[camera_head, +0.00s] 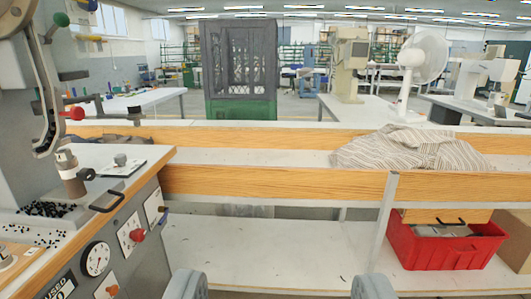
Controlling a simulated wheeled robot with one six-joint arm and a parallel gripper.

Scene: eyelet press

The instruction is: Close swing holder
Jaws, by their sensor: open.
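The eyelet press (85,210) fills the left side of the view, cut off by the frame edge. It has a curved metal arm (42,90), a lever with a red knob (72,113), an upright cylindrical post (70,175) and a black loop handle (107,201) at its table edge. I cannot tell for sure which part is the swing holder, or whether it stands open. My gripper (279,287) shows at the bottom edge as two grey fingertips set wide apart. It is open and empty, right of the press and touching nothing visible.
Small black pieces lie on the press table. A wooden-edged shelf unit (270,184) crosses the view ahead, with striped cloth (410,150) on top. A red crate (445,250) stands lower right. The pale lower shelf (265,250) is mostly bare.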

